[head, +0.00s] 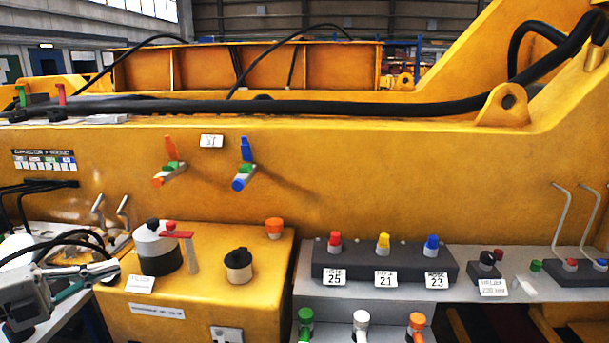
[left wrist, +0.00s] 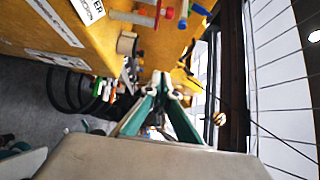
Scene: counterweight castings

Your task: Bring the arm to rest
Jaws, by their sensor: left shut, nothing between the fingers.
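My left gripper (head: 112,269) is at the lower left of the head view, at the left end of the yellow control box (head: 207,270). Its fingers point right and are shut with nothing between them. In the left wrist view the closed green fingers (left wrist: 164,84) point away from the camera, and no object shows between them. I cannot tell whether the fingertips touch the box. My right gripper is not in view.
A dark switch block (head: 384,264) with red, yellow and blue knobs is to the right. Two coloured valves (head: 243,170) project from the yellow casting (head: 400,170).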

